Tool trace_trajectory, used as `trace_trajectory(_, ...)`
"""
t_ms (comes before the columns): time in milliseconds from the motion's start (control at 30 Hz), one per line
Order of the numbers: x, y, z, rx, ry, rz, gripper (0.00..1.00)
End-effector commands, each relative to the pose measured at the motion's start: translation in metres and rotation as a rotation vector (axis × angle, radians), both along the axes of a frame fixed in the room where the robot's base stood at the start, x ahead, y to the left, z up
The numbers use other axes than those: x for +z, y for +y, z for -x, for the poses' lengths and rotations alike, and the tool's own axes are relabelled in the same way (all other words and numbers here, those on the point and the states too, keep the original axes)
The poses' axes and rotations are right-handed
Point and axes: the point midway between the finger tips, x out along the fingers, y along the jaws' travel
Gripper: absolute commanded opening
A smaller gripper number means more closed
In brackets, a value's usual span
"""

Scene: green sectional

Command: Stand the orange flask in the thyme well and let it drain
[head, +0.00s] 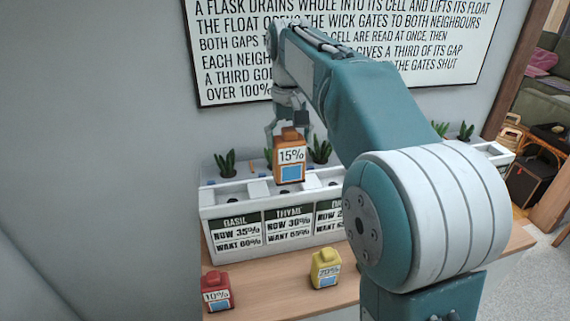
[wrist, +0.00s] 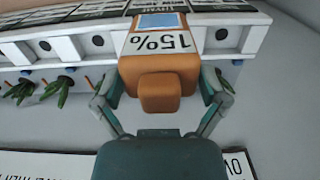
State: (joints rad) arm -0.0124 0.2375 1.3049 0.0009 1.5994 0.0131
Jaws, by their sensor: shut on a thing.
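The orange flask (head: 289,172), labelled 15%, is upright in the head view, in front of the plants and over the white planter. It also shows large in the wrist view (wrist: 160,75). My gripper (head: 287,127) is shut on the flask near its top, with one finger on each side in the wrist view (wrist: 160,100). The thyme panel (head: 290,228) reads now 30%, want 65%, and lies below the flask on the planter's front. The flask hides part of the planter's top behind it. I cannot tell whether its base touches the thyme well.
A red 10% flask (head: 216,292) and a yellow 20% flask (head: 325,268) stand on the wooden table (head: 272,299) before the planter. The basil panel (head: 236,238) is at left. My arm hides the planter's right-middle part. A wall sign (head: 235,75) hangs behind.

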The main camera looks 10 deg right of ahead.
Motion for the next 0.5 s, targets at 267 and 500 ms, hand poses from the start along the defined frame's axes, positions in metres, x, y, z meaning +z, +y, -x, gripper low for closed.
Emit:
trace_trajectory(267, -0.043, -0.004, -0.043, 0.000, 0.002, 0.001, 0.34)
trace_trajectory(500, -0.059, -0.006, -0.056, 0.000, -0.001, 0.001, 0.34)
